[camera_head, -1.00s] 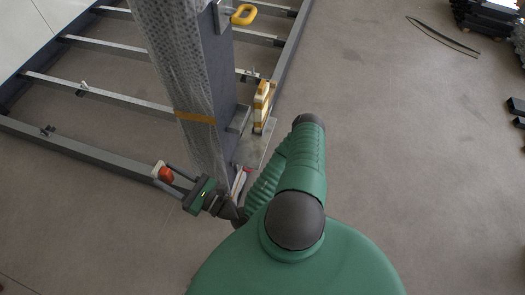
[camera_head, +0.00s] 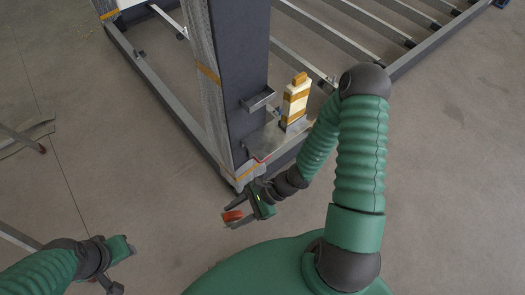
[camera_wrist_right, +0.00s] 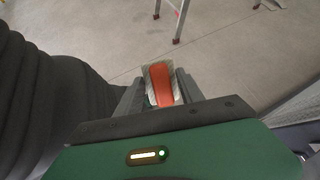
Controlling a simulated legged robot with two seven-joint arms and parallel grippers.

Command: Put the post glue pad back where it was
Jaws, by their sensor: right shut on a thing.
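The glue pad (camera_head: 232,215), orange-red with a pale grey or white side, is gripped between the fingers of my right gripper (camera_head: 238,209). In the right wrist view the pad (camera_wrist_right: 162,84) sits between the two fingers. The right gripper is in front of the foot of the dark grey post (camera_head: 237,75), apart from it, above the floor. The post is upright, partly wrapped in clear film with orange tape. My left gripper (camera_head: 117,268) is at the lower left, far from the post; its fingers are not clear.
A metal frame with rails (camera_head: 335,38) runs behind the post. A stack of cream blocks with orange bands (camera_head: 295,100) stands on a plate beside the post. A metal stand's leg (camera_head: 22,138) is at the left. The floor between it and the post is clear.

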